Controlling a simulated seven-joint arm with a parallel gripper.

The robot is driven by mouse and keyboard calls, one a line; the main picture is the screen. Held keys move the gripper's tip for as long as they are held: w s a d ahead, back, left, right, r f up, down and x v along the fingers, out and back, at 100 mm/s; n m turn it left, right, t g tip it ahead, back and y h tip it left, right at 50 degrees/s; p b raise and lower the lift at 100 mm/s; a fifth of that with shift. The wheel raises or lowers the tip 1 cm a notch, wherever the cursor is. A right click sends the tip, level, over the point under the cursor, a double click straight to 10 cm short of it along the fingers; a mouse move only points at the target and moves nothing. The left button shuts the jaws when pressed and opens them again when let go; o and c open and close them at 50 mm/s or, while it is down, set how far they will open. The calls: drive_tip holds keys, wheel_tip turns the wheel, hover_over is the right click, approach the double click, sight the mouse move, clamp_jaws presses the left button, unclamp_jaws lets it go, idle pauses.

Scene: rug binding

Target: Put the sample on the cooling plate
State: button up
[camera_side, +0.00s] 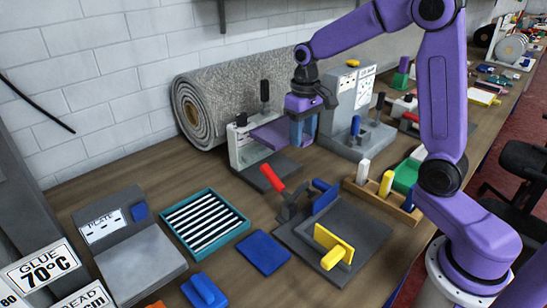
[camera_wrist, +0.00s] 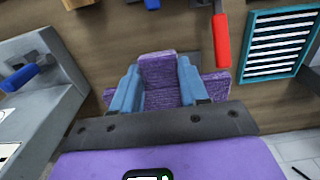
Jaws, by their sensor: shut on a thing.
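The sample is a purple textured piece (camera_side: 268,135); in the wrist view it shows as a narrow part (camera_wrist: 158,70) between my fingers and a wider part spreading past both. My gripper (camera_side: 301,130) is shut on it, with blue fingers on either side (camera_wrist: 160,92). The sample is above the bench, beside a white-and-grey press-like device (camera_side: 243,148); whether it touches that device I cannot tell. A teal-framed plate with light slats (camera_side: 240,225), which looks like the cooling plate, lies flat and empty at front left, apart from my gripper. It also shows in the wrist view (camera_wrist: 258,72).
A red-handled clamp fixture (camera_side: 273,180) and a yellow-handled block (camera_side: 333,245) stand between my gripper and the front edge. A grey "PLATE" device (camera_side: 130,245) is left of the slatted plate; a blue pad (camera_side: 263,253) lies right of it. A rolled rug (camera_side: 225,100) lies behind.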

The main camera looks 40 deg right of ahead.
drive_tip(key=shift+r, duration=0.15)
drive_tip(key=w+a, duration=0.4)
drive_tip(key=a, duration=0.7)
hover_over(148, 274)
drive_tip(key=s+d, duration=0.3)
wheel_tip(148, 274, down, 13)
drive_tip(key=shift+s+a+r, duration=0.15)
drive_tip(key=shift+w+a+r, duration=0.15)
drive_tip(key=shift+w+a, duration=0.1)
drive_tip(key=shift+w, duration=0.05)
drive_tip(key=shift+w+a, duration=1.1)
drive_tip(key=shift+w, duration=0.2)
drive_tip(key=shift+f, duration=0.55)
